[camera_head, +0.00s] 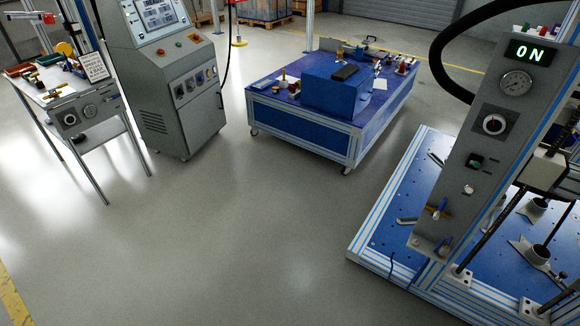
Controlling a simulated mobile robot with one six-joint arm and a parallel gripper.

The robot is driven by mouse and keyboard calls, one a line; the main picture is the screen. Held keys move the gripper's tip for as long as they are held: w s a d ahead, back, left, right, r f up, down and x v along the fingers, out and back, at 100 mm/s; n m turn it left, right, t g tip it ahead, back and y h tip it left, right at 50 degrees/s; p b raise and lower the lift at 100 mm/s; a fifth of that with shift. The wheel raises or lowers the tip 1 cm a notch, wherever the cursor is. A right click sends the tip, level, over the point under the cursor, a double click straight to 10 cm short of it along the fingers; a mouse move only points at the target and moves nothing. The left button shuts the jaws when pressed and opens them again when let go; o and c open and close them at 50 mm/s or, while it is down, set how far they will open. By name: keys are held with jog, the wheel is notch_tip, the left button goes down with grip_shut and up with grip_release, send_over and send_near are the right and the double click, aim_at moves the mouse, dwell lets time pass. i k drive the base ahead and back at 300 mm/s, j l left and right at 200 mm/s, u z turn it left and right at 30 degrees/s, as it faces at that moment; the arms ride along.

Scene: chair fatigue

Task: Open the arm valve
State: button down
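A grey control panel (459,170) stands at the right on the blue test rig. Near its bottom are two small blue-handled valves, an upper one (439,209) on a brass-coloured body and a lower one (445,244). Both handles look roughly upright in the picture. I cannot read any label that tells which one is the arm valve, nor tell whether either is open. My gripper is not in view.
The panel also has a green "ON" display (530,53), a gauge (516,84) and a round dial (494,124). A blue wheeled table (300,135) stands mid-back, a grey console (165,85) and a workbench (85,110) at left. The centre floor is clear.

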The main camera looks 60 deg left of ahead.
aim_at(440, 208)
jog(key=i+j+u, duration=0.1)
jog(key=j+u, duration=0.25)
jog(key=i+j+u, duration=0.15)
jog(key=u, duration=0.2)
jog(key=i+j+z, duration=0.3)
jog(key=j, duration=0.35)
jog(key=i+j+z, duration=0.15)
jog(key=j, duration=0.2)
jog(key=i+j+z, duration=0.15)
jog(key=j, duration=0.25)
